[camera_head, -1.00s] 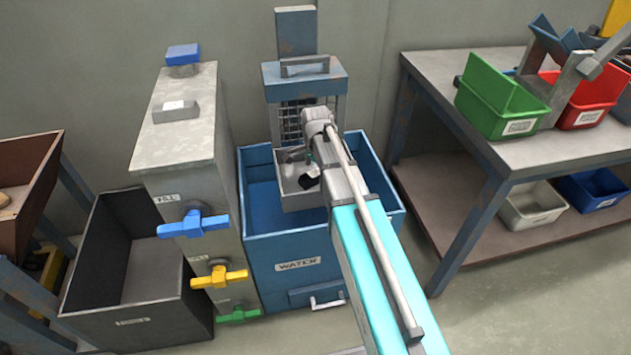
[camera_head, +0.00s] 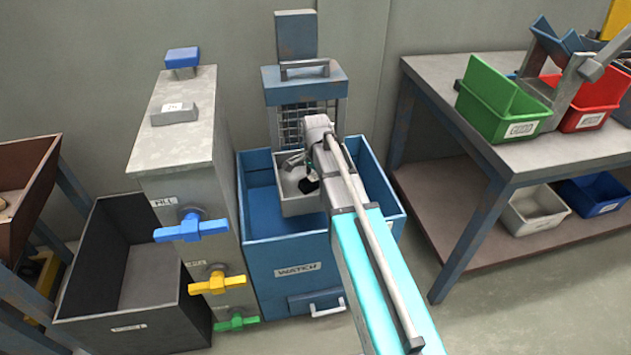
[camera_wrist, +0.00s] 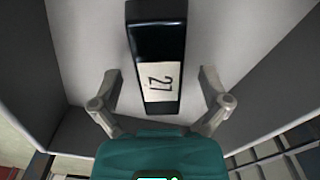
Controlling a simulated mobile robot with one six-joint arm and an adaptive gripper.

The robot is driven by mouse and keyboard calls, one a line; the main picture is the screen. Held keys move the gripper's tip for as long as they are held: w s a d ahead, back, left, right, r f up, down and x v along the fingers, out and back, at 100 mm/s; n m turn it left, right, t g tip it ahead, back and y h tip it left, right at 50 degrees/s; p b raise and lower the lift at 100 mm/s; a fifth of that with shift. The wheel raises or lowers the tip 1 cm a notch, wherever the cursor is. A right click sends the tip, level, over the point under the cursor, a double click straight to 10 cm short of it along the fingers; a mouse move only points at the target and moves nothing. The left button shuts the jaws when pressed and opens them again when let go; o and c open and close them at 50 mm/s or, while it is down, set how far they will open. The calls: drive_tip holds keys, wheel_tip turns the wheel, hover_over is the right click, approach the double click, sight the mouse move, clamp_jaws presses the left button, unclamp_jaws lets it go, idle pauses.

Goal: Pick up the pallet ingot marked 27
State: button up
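The ingot marked 27 (camera_wrist: 157,50) is a dark, glossy block with a white label on its face, seen in the wrist view. It lies in a light grey tray (camera_wrist: 82,45), which also shows in the head view (camera_head: 298,207) inside the blue bin. My gripper (camera_wrist: 159,82) is open, with one finger on each side of the labelled end of the ingot. Gaps show between both fingers and the ingot. Whether the fingertips are level with it in height, I cannot tell. In the head view my arm hides part of the tray.
The blue bin (camera_head: 283,270) surrounds the tray, with a caged blue frame (camera_head: 305,85) behind. A grey cabinet (camera_head: 172,150) with coloured valve handles stands left, a small labelled block (camera_head: 175,113) on top. A dark bin (camera_head: 120,325) is farther left, a workbench (camera_head: 575,150) right.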

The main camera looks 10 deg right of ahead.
sight(316, 177)
clamp_jaws()
drive_tip(key=shift+r, duration=0.2)
idle(0.3)
wheel_tip(316, 177, up, 3)
drive_tip(key=p, duration=0.3)
drive_tip(key=s+r+p, duration=0.9)
drive_tip(key=s+p, duration=0.1)
drive_tip(key=s, duration=0.4)
drive_tip(key=shift+r, duration=0.3)
